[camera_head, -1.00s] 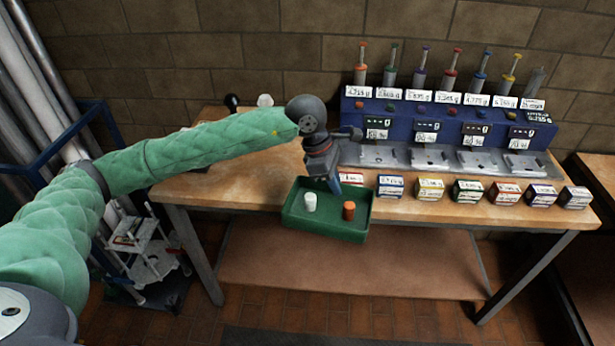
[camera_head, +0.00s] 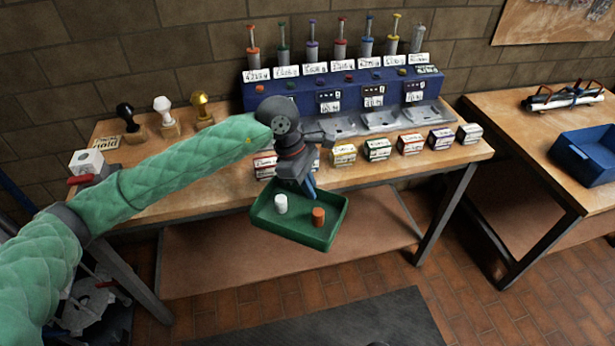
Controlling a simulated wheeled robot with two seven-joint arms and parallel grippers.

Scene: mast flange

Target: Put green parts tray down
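The green parts tray (camera_head: 322,240) is in the middle of the head view, held out in front of the workbench's front edge. A white cylinder (camera_head: 281,204) and an orange cylinder (camera_head: 318,216) stand in it. My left gripper (camera_head: 309,188) is shut on the tray's far side, reaching down from above; the exact contact is partly hidden by the gripper body. The tray looks roughly level. My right gripper is not in view.
The workbench (camera_head: 222,190) holds a blue dispenser station (camera_head: 290,103), a row of small boxes (camera_head: 377,149) and several stamps (camera_head: 163,115). A second table (camera_head: 520,130) at right carries a blue bin (camera_head: 588,157) and a dark rack (camera_head: 562,97); its near-left top is clear.

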